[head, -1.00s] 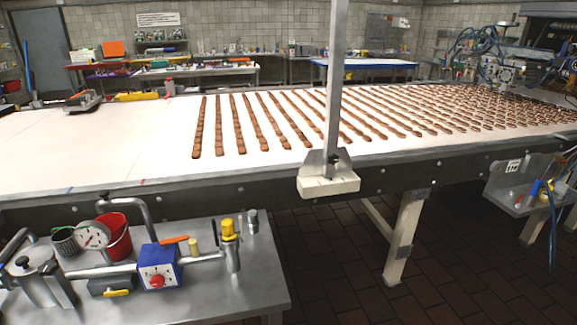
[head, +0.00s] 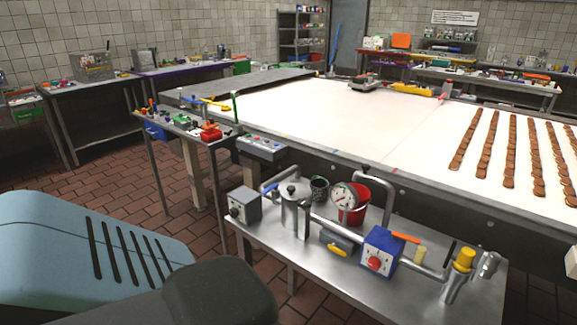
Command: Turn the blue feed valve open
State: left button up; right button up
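A blue box with a white dial face and a red knob (head: 380,252) sits in the pipework on the metal side table (head: 345,285) in the head view. I cannot tell from the dial whether the valve is open or shut. A light blue part and a dark part at the lower left look like my own arm.
The pipework also has a round gauge (head: 344,196), a steel pot (head: 295,207), a yellow-capped fitting (head: 463,262) and a grey box (head: 244,206). A red bucket (head: 356,200) stands behind. The white conveyor (head: 360,125) with brown bars (head: 510,150) runs behind the table. Tiled floor is open at the left.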

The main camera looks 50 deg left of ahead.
aim_at(275, 186)
jog(key=u, duration=1.8)
